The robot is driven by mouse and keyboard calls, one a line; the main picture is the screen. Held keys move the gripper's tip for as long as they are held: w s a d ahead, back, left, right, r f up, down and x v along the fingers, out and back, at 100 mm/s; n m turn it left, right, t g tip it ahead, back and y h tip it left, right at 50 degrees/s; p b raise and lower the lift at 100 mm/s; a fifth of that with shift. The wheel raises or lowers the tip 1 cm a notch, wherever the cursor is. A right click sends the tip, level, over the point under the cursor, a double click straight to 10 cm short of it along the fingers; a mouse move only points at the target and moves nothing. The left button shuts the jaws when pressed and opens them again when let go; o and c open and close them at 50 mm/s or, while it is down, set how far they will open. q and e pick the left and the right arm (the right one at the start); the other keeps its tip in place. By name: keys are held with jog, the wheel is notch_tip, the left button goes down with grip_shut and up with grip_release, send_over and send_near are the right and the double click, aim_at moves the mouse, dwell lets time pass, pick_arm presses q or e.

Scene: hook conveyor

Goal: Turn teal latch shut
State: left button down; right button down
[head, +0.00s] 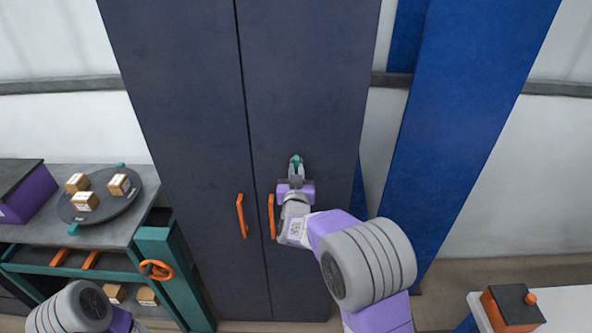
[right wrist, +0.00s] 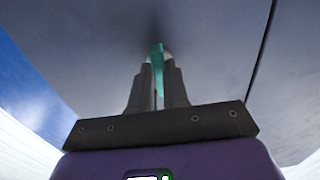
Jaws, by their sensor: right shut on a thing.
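The teal latch (head: 296,159) is on the right door of a tall dark cabinet (head: 190,60), above the orange handles. My right gripper (head: 296,165) is at the latch, its fingers shut on it. In the right wrist view the teal latch (right wrist: 157,68) stands upright between the two grey fingertips (right wrist: 158,88), which hide part of it. The dark door surface is close in front of the fingers. My left gripper is out of view; only part of my left arm shows at the bottom left of the head view.
Two orange handles (head: 242,215) flank the door seam. At left, a workbench (head: 130,205) holds a dark round turntable (head: 112,208) with several small boxes and a purple bin (head: 25,198). A blue panel (head: 450,120) stands right of the cabinet. An orange-and-black box (head: 512,306) sits on a white surface at bottom right.

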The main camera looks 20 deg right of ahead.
dwell(0.3)
jog(key=c, duration=1.1)
grip_release()
jog(key=shift+s, duration=0.15)
jog(key=v, duration=0.7)
jog(key=shift+s+a+b, duration=0.1)
jog(key=shift+s+b, duration=0.1)
jog(key=shift+b, duration=0.1)
